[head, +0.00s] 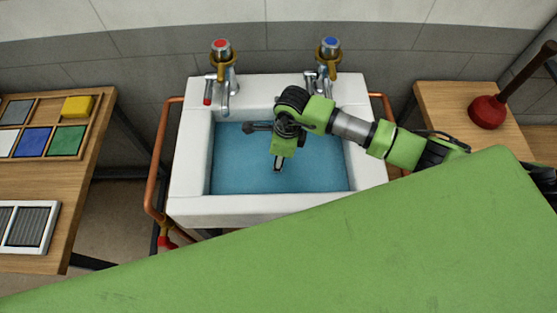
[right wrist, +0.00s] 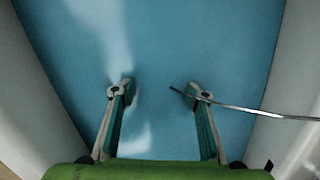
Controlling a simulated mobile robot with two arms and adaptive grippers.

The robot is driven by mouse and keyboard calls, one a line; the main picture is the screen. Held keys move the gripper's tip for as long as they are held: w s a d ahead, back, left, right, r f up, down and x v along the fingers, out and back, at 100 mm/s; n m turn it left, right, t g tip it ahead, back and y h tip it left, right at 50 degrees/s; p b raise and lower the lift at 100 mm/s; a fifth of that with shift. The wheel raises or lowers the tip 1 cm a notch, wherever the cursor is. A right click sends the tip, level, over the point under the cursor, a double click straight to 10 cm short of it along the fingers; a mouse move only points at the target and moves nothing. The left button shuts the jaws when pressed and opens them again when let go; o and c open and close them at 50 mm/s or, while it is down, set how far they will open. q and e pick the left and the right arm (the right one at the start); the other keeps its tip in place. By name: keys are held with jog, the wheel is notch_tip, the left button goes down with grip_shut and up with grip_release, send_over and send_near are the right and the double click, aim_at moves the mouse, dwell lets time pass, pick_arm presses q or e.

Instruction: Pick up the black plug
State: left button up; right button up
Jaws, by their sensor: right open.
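The white sink (head: 183,160) is filled with blue water (head: 235,170), which fills most of the right wrist view (right wrist: 160,50). My right gripper (head: 278,167) points down over the middle of the basin. I cannot make out the black plug in either view. I cannot tell whether the fingertips touch the water. My left gripper is out of view.
A red-topped tap (head: 222,65) and a blue-topped tap (head: 328,65) stand at the sink's back. Copper pipes (head: 152,170) flank it. The left table holds a tray of coloured blocks (head: 60,125) and a grille (head: 25,228). A red plunger (head: 488,112) stands on the right table.

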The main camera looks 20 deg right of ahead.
grip_shut()
